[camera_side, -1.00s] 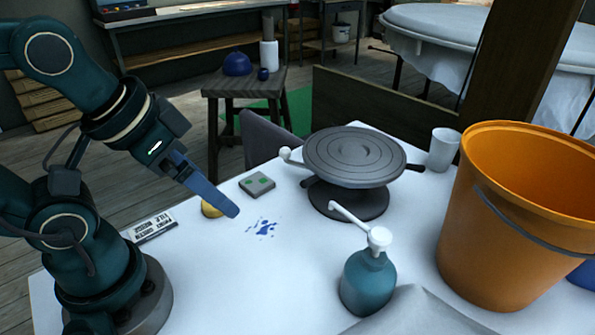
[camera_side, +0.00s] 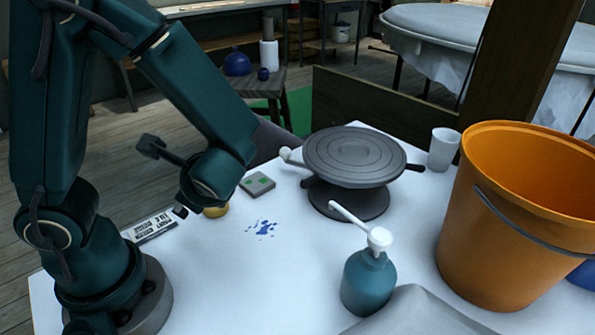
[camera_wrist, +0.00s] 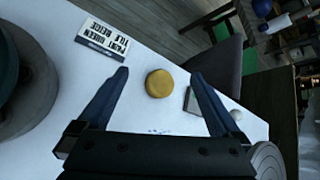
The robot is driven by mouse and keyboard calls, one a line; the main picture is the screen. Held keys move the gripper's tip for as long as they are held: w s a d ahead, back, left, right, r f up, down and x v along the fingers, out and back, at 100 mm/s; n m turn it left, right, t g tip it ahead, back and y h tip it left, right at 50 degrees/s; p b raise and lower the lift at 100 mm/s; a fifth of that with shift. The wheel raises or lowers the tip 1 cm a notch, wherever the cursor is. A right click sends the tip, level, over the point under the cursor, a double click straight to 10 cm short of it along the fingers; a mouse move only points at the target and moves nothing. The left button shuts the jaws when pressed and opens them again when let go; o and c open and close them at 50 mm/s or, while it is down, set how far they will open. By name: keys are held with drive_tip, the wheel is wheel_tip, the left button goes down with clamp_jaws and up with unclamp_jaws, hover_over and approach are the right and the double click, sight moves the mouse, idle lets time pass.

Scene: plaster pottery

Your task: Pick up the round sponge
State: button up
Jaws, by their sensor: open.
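The round yellow sponge (camera_wrist: 159,83) lies on the white table. In the wrist view it sits ahead of and between the two blue fingers of my gripper (camera_wrist: 159,78), which are open and apart from it. In the side view the sponge (camera_side: 216,210) is mostly hidden behind my arm, with only a yellow edge showing. My gripper's fingers are largely hidden behind my arm there, so their height above the sponge is hard to tell.
A labelled block (camera_side: 150,226) lies left of the sponge. A grey block with green marks (camera_side: 257,184) lies to its right. A turntable (camera_side: 354,157), a teal pump bottle (camera_side: 368,282) and an orange bucket (camera_side: 510,230) stand farther right.

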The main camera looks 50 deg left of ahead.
sight(215, 208)
drive_tip(key=f+m+t, duration=0.1)
drive_tip(key=m, duration=0.2)
drive_tip(key=w+d+f+m+t+y, duration=0.1)
drive_tip(key=f+m, duration=0.1)
drive_tip(key=w+f+m+t+y, duration=0.1)
drive_tip(key=f+m, duration=0.1)
drive_tip(key=m, duration=0.1)
drive_tip(key=shift+d+f+m+t, duration=0.15)
drive_tip(key=shift+d+m+t, duration=0.1)
drive_tip(key=shift+m+t, duration=0.05)
drive_tip(key=shift+s+d+f+m+y, duration=0.1)
drive_tip(key=shift+s+f+m+y, duration=0.2)
drive_tip(key=shift+f+m, duration=0.2)
drive_tip(key=shift+x, duration=2.45)
drive_tip(key=c, duration=1.3)
drive_tip(key=shift+c, duration=0.2)
drive_tip(key=shift+r, duration=0.2)
